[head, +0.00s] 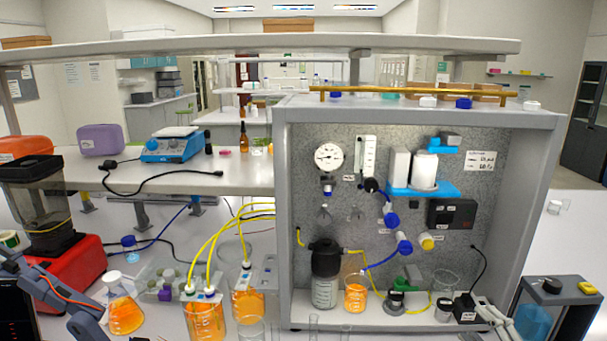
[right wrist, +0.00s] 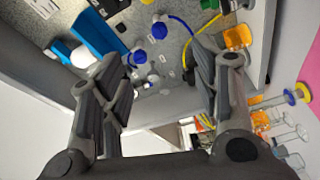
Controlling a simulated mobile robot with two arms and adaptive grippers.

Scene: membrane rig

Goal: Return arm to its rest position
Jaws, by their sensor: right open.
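My right gripper (head: 490,312) is at the lower right of the head view, by the front right corner of the grey rig cabinet (head: 420,113). In the right wrist view its two dark fingers (right wrist: 165,62) are spread wide with nothing between them. Blue valve knobs and yellow tubing of the rig show beyond the fingertips. Dark grey links of my left arm (head: 62,298) come in at the lower left of the head view. Whether its jaws are open or shut does not show.
A black-lidded bottle (head: 325,285) and a beaker of orange liquid (head: 355,294) stand inside the cabinet. Orange-filled flasks (head: 205,318) with yellow tubes stand left of it. A dark box with a blue vessel (head: 535,322) stands at the right.

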